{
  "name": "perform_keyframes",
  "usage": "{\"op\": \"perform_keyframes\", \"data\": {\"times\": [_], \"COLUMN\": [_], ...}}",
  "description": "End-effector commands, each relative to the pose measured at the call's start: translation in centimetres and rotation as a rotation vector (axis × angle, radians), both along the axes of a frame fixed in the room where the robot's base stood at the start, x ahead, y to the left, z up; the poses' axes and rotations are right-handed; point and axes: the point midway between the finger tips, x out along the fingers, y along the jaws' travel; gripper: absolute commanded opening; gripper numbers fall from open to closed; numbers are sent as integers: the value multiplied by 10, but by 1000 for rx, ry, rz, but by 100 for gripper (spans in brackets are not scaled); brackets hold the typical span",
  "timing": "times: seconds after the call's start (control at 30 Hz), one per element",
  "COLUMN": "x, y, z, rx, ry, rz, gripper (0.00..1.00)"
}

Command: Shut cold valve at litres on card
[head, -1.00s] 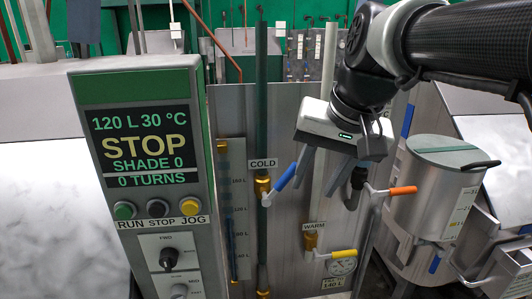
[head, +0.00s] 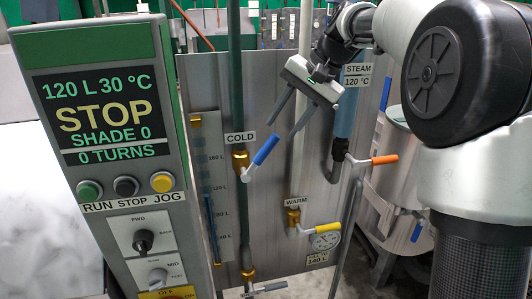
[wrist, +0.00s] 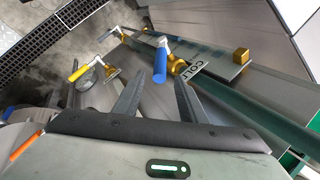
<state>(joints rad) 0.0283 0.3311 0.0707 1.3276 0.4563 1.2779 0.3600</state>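The cold valve (head: 240,160) is a brass body on a green pipe under the COLD label, with a blue lever (head: 265,150) angled up to the right. My gripper (head: 287,120) is open and empty, with its fingers pointing down just above and right of that lever. In the wrist view the blue lever (wrist: 160,65) shows in line with the gap between the fingertips; I cannot see contact. The display (head: 103,117) reads 120 L, 30 °C, STOP. The level gauge (head: 207,190) has marks including 160 L.
The warm valve's yellow lever (head: 322,227) sits lower right, beside a round dial (head: 326,240). An orange lever (head: 384,160) is at the steam pipe (head: 344,115). Another lever (head: 270,287) is at the bottom. The control panel (head: 150,215) stands close on the left.

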Motion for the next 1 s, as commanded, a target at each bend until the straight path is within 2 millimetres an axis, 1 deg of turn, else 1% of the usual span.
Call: {"op": "perform_keyframes", "data": {"times": [0.03, 0.3, 0.5, 0.67, 0.93, 1.0], "x": [1, 13, 18, 20, 21, 20], "y": [6, 32, 44, 48, 48, 48], "z": [-12, -61, -84, -92, -92, -92], "rx": [0, -1, 0, -1, -1, -1], "ry": [4, 4, 2, 0, 0, 0], "rz": [3, 3, 2, 2, 2, 2], "gripper": [38, 38, 38, 38, 38, 26]}}
